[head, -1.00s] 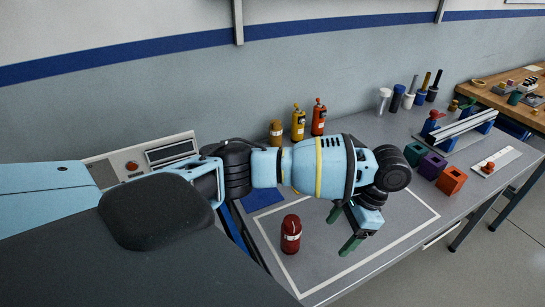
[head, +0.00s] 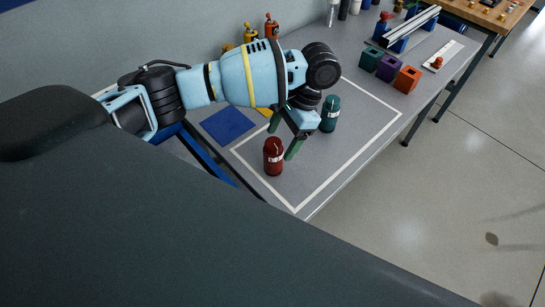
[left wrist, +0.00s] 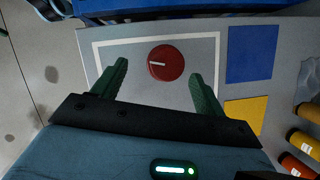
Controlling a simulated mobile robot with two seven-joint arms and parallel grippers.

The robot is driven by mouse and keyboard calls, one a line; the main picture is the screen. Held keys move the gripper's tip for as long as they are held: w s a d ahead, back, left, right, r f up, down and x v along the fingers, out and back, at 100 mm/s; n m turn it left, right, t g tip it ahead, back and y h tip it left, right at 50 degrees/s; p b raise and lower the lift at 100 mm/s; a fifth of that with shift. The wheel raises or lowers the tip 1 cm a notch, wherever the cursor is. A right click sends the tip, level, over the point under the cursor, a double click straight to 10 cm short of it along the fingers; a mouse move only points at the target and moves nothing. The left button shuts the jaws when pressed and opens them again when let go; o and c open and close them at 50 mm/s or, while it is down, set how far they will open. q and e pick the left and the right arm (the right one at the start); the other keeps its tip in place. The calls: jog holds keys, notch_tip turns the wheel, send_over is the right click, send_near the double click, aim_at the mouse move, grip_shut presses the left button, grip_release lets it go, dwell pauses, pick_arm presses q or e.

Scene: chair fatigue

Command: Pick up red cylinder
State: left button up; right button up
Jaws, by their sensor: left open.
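The red cylinder (head: 273,156) stands upright inside the white outline on the grey table in the head view. In the left wrist view the red cylinder (left wrist: 166,63) shows from above, beyond and between the green fingertips. My left gripper (head: 283,136) is open and empty, just behind the cylinder in the head view and apart from it. Its fingers also show in the left wrist view (left wrist: 160,82). A teal cylinder (head: 330,113) stands to the right of the gripper. My right gripper is not in view.
A blue square (head: 228,124) lies left of the outline; a yellow patch (left wrist: 247,112) is beside it. Yellow and red bottles (head: 272,27) stand behind my arm. Teal, purple and orange blocks (head: 407,79) sit at the right. The outlined area's front right is clear.

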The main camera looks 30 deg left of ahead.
aim_at(272, 142)
pick_arm(q)
jog(key=shift+a+x, duration=0.2)
jog(key=shift+x, duration=1.55)
jog(key=shift+a+x, duration=0.2)
jog(key=shift+x, duration=1.55)
jog(key=shift+w, duration=0.15)
jog(key=shift+r, duration=0.1)
jog(key=c, duration=1.3)
jog(key=shift+r, duration=0.1)
jog(key=shift+r, duration=0.55)
notch_tip(272, 142, up, 2)
jog(key=shift+r, duration=0.2)
jog(key=s+d, duration=0.1)
jog(key=d, duration=0.4)
jog(key=d+r, duration=0.1)
jog(key=d, duration=0.4)
jog(key=s+d, duration=0.1)
jog(key=d, duration=0.4)
jog(key=shift+s+d+r, duration=0.15)
jog(key=shift+s+d, duration=0.25)
